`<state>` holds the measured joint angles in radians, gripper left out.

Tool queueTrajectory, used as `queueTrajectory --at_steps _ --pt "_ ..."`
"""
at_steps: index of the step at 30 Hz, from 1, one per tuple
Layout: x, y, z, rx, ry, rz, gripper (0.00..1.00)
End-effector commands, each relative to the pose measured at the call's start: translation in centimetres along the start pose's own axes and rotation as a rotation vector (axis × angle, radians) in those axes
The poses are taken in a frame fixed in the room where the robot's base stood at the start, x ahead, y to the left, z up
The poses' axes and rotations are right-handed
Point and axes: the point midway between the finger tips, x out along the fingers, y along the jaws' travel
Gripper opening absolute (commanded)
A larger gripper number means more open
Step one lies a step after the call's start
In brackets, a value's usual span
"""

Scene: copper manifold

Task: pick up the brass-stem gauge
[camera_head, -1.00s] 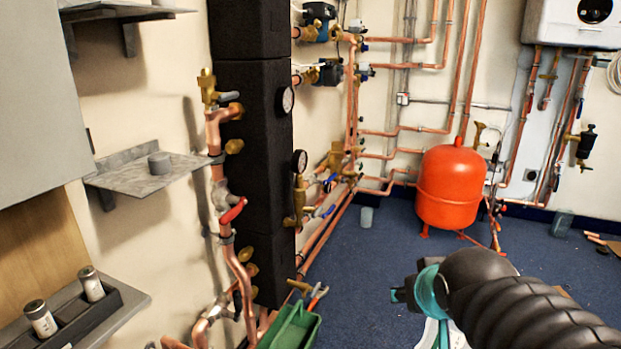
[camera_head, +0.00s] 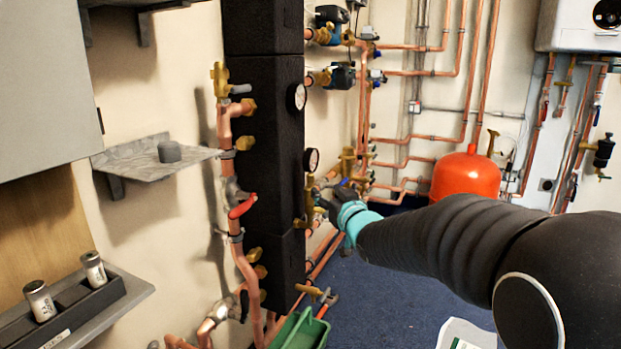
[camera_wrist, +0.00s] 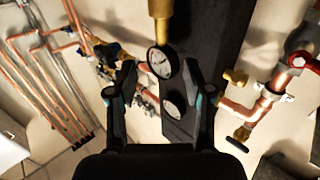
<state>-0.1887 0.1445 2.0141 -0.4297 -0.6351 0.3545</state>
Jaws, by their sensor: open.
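The brass-stem gauge (camera_head: 311,160) shows in the head view as a white dial with a dark rim, beside the black manifold block, with brass below it. In the wrist view the gauge (camera_wrist: 159,62) faces me, its brass stem (camera_wrist: 160,26) running to the top edge. A second, similar gauge (camera_head: 297,97) sits higher on the block; it also shows in the wrist view (camera_wrist: 173,108). My gripper (camera_wrist: 159,82) is open and empty. Its fingers stand either side of the first gauge in the picture; the remaining distance is hard to judge. In the head view the fingertips are partly hidden among brass fittings.
The tall black manifold block (camera_head: 262,150) stands behind the gauges. Copper pipes with a red-handled valve (camera_head: 242,207) run down its left side. A grey shelf (camera_head: 135,160) is on the wall. A red tank (camera_head: 466,175) stands behind my arm. A green bin (camera_head: 300,330) is below.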

Motion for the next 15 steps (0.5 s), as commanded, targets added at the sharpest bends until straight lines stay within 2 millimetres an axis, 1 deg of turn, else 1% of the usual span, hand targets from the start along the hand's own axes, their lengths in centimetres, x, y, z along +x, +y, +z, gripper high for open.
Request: queueTrajectory --at_steps 1,6,10,15 --pt "1.1 -0.1 0.1 0.001 -0.002 -0.001 0.51" --pt "4.1 -0.1 0.1 -0.001 -0.002 -0.001 0.51" --pt "5.7 0.0 0.0 -0.001 -0.002 0.000 0.51" --pt "6.6 0.0 0.0 -0.001 -0.003 0.001 0.51"
